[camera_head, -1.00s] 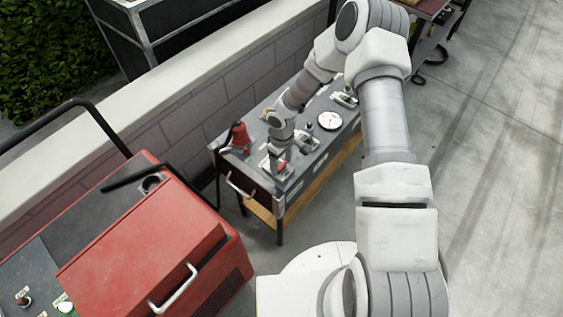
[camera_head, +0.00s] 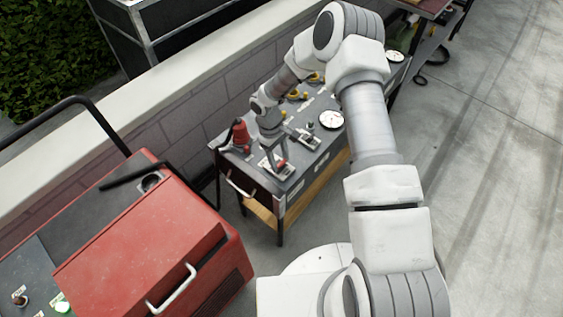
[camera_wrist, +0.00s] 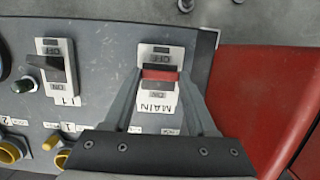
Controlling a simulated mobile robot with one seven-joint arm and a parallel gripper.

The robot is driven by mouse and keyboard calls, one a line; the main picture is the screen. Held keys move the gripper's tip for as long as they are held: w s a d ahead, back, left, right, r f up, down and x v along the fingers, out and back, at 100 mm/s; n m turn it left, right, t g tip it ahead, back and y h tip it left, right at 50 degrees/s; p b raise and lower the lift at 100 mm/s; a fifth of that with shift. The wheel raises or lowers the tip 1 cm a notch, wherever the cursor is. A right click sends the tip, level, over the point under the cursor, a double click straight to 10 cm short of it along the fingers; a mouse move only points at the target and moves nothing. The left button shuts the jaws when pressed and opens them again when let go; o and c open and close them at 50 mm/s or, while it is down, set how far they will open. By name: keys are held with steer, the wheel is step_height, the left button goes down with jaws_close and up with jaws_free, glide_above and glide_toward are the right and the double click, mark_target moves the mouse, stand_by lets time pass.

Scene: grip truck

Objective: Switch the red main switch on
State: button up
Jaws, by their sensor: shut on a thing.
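The red main switch (camera_wrist: 160,73) sits on a pale plate marked MAIN, with OFF and ON labels that appear upside down in the wrist view. Its red lever lies between those labels; I cannot tell its exact tilt. In the head view the switch (camera_head: 283,163) is at the near end of the grey panel table (camera_head: 300,183). My gripper (camera_wrist: 160,78) is shut on the red lever, one finger on each side. In the head view my gripper (camera_head: 275,163) reaches down to the switch from above, partly covering its plate.
A black switch (camera_wrist: 57,68) stands beside it on the panel, with yellow knobs (camera_wrist: 12,150) nearby. A red beacon-like object (camera_head: 240,134) and a round white gauge (camera_head: 331,119) are also on the table. A red machine (camera_head: 150,235) stands at the left; a low wall runs behind.

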steer(key=g+h+b, duration=0.1)
steer(key=b, duration=0.1)
steer(key=w+a+g+h+b, duration=0.1)
steer(key=b, duration=0.2)
steer(key=f+g+h+b, duration=0.1)
steer(key=b, duration=0.1)
steer(key=shift+w+a+f+b, duration=0.1)
steer(key=shift+w+a+b, duration=0.2)
steer(key=shift+w+a, duration=0.1)
steer(key=g+h+b, duration=0.1)
steer(key=b, duration=0.3)
steer(key=shift+w+a+g+h, duration=0.2)
steer(key=shift+a+g+h, duration=0.1)
steer(key=shift+g+h, duration=0.1)
steer(key=shift+b, duration=0.55)
steer(key=o, duration=1.4)
steer(key=shift+c, duration=0.2)
steer(key=shift+r, duration=0.25)
